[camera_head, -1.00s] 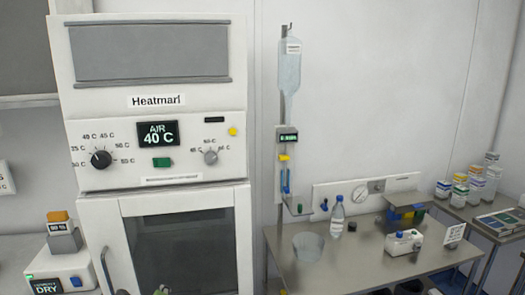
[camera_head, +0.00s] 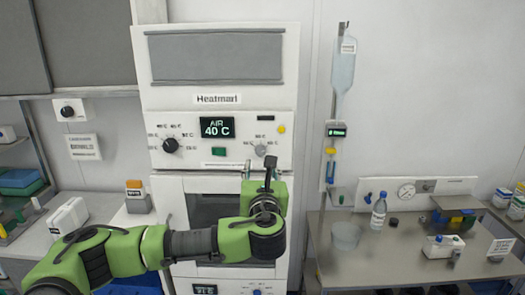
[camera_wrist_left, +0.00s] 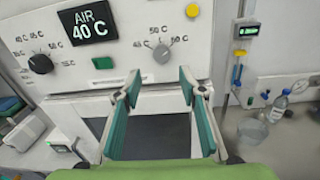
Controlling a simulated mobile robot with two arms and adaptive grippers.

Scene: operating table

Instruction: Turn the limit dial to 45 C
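The cabinet panel has two dials. The small grey dial (camera_head: 261,150) is on the right; it also shows in the left wrist view (camera_wrist_left: 161,54) with a pale scale around it, where 50 can be read. The larger black dial (camera_head: 170,145) is on the left and also shows in the left wrist view (camera_wrist_left: 40,64). I cannot read which is the limit dial. My left gripper (camera_wrist_left: 160,88) is open and empty, its fingertips just below the grey dial, apart from it. It also shows in the head view (camera_head: 258,170). My right gripper is not in view.
The display (camera_head: 217,127) reads AIR 40 C. A green button (camera_head: 219,151) lies between the dials and a yellow one (camera_head: 282,129) at upper right. The cabinet door (camera_head: 180,210) is below. A table (camera_head: 400,256) with a bottle (camera_head: 379,211) stands right.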

